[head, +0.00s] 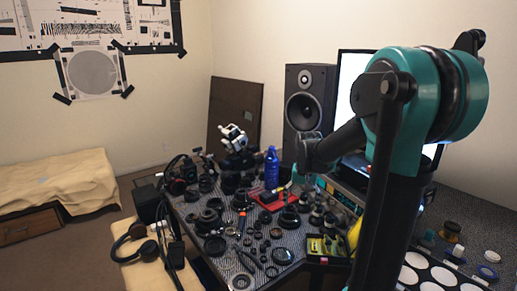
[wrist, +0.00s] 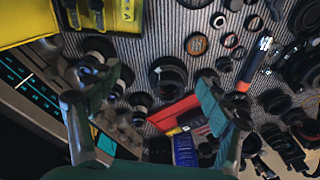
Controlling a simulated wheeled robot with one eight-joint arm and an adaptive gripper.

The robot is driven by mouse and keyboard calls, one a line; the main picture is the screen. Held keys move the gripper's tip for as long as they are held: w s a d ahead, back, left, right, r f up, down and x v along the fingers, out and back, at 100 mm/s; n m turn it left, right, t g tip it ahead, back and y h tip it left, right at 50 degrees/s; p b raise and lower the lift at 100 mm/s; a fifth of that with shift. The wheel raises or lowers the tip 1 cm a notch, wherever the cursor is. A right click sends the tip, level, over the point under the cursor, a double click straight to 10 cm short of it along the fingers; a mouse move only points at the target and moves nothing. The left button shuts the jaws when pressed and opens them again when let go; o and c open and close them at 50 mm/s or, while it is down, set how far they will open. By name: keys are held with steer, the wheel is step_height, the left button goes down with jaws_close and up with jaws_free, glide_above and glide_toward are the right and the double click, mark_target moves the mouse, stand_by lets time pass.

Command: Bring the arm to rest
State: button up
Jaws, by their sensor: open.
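My gripper (wrist: 163,84) shows in the wrist view with its two teal and grey fingers spread wide apart. Nothing is held between them. A dark round lens part (wrist: 168,72) on the striped tabletop shows beyond the gap between the fingers. In the head view my teal and black arm (head: 428,95) rises on the right and bends, and its far end reaches left over the table. The fingers cannot be made out clearly in the head view.
The desk (head: 228,262) is crowded with lens rings and barrels. A blue bottle (head: 271,169), a red tray (head: 266,197) and a speaker (head: 309,98) stand near my arm's far end. Headphones (head: 137,243) rest at left.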

steer(key=s+f+n+t, duration=0.1)
steer(key=s+f, duration=0.2)
steer(key=s, duration=0.3)
steer(key=s+d+f+n+t, duration=0.1)
steer(key=s+f, duration=0.2)
steer(key=s, duration=0.4)
steer(key=s+d+f, duration=0.1)
steer(key=s+f, duration=0.2)
steer(key=s, duration=0.4)
steer(key=shift+s+d+n+t, duration=0.1)
steer(key=shift+n+t, duration=0.3)
steer(key=shift+c, duration=0.2)
